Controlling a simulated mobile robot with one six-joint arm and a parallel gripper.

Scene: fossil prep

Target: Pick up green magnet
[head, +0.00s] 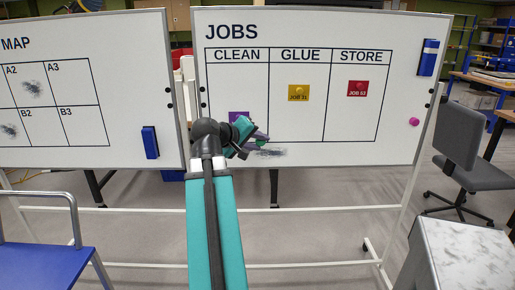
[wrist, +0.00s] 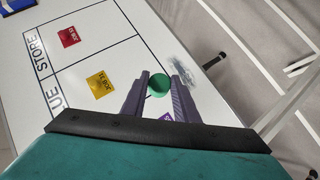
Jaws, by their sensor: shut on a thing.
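The green magnet (wrist: 159,85) is a round green disc between my gripper's fingertips in the wrist view. My gripper (wrist: 159,92) is shut on it, with a dark finger on each side. In the head view my gripper (head: 262,138) is at the lower part of the JOBS whiteboard (head: 295,150), near the bottom of the CLEAN column, and the magnet is hidden there. A purple card (head: 238,117) shows partly behind my arm in that column; a corner of it (wrist: 167,117) shows beside the right finger in the wrist view. I cannot tell whether the magnet touches the board.
A yellow card (head: 299,93) is under GLUE and a red card (head: 358,88) under STORE. A pink magnet (head: 414,121) and a blue eraser (head: 428,57) are at the board's right. A grey smudge (head: 267,153) is below the grid. A grey chair (head: 465,150) stands at right.

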